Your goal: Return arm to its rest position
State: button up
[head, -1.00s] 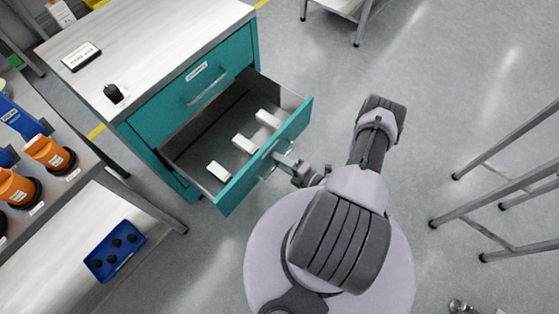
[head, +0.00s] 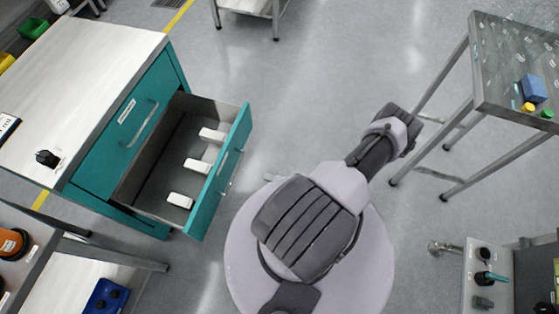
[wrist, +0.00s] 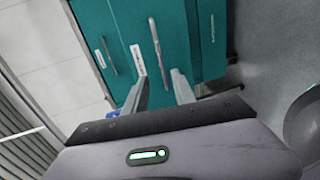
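My gripper (wrist: 160,78) shows in the wrist view with its two pale fingers apart and nothing between them. Beyond the fingertips is the teal cabinet (wrist: 120,20) with a bar handle (wrist: 154,45); the fingers look clear of it. In the head view my arm reaches up and right from the base, and its folded links mostly hide the gripper. The cabinet's lower drawer (head: 225,172) stands open, to the left of my arm. Several white blocks lie inside it, one being the middle block (head: 197,165).
A metal-legged table (head: 487,100) stands at upper right, close to my arm's elbow. A grey station with small knobs (head: 478,275) is at lower right. A shelf with a blue tray (head: 105,297) is at lower left. The floor (head: 310,70) ahead is clear.

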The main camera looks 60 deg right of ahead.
jog(key=shift+v, duration=1.15)
